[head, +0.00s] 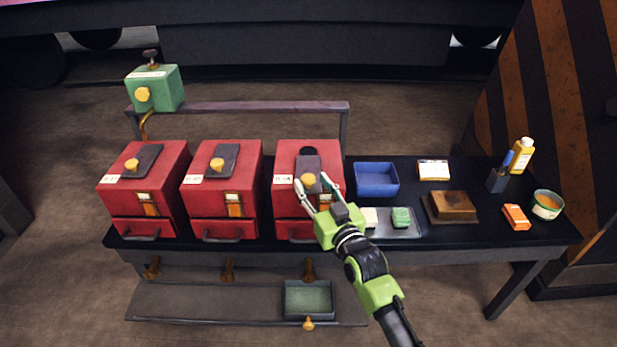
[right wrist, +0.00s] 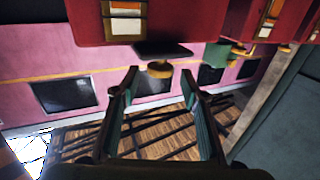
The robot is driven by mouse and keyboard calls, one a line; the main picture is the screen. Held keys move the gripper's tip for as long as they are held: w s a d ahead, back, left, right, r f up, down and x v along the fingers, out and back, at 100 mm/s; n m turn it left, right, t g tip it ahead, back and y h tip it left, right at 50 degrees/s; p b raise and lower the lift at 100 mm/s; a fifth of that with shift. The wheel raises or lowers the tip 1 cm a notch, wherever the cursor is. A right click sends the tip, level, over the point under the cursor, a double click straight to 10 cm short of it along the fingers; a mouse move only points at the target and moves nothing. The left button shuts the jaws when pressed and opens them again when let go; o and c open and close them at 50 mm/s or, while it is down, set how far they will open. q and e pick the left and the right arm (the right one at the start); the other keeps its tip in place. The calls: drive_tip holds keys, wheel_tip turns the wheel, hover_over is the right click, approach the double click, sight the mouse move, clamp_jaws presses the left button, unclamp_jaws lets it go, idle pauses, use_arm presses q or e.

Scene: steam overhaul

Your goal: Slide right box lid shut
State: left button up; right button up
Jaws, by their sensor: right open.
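The right red box (head: 281,158) stands at the end of the row of red boxes on the bench. Its dark sliding lid (head: 308,162) lies on top, with a dark round opening (head: 308,151) showing uncovered at its back edge. The lid's yellow knob (head: 308,180) is at the lid's front. My right gripper (head: 311,171) is open, with one finger on each side of the knob. In the right wrist view the knob (right wrist: 160,70) is between the open fingertips (right wrist: 159,76), apart from both, under the dark lid (right wrist: 163,47). My left gripper is not in view.
Two similar red boxes (head: 222,160) (head: 172,155) stand to the left. A blue tray (head: 377,192), a brown block (head: 452,205) and small items lie right of the right box. A rail (head: 250,107) runs behind, with a green box (head: 168,80) at its left end.

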sight(311, 182)
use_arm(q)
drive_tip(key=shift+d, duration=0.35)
use_arm(e)
drive_tip(key=shift+x, duration=1.75)
